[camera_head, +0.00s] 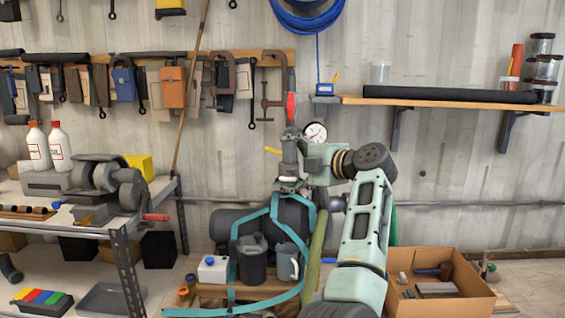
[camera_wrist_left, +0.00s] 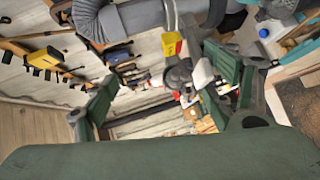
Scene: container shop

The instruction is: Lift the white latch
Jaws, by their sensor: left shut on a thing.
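My left gripper (camera_head: 288,184) is at the end of the pale green arm, above the dark tank (camera_head: 232,222) in the head view. Its two green fingers show in the left wrist view (camera_wrist_left: 172,92) and look spread. A small white piece (camera_wrist_left: 203,74), probably the white latch, lies against the inner side of the right-hand finger, and the gripper is shut on it. In the head view the gripper and arm hide most of the latch. A yellow and red piece (camera_wrist_left: 172,44) sits just above it in the left wrist view. My right gripper is not in view.
A workbench (camera_head: 85,228) with machines stands at left. A cardboard box (camera_head: 455,262) of tools sits at lower right. A shelf (camera_head: 440,102) is on the wall at upper right.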

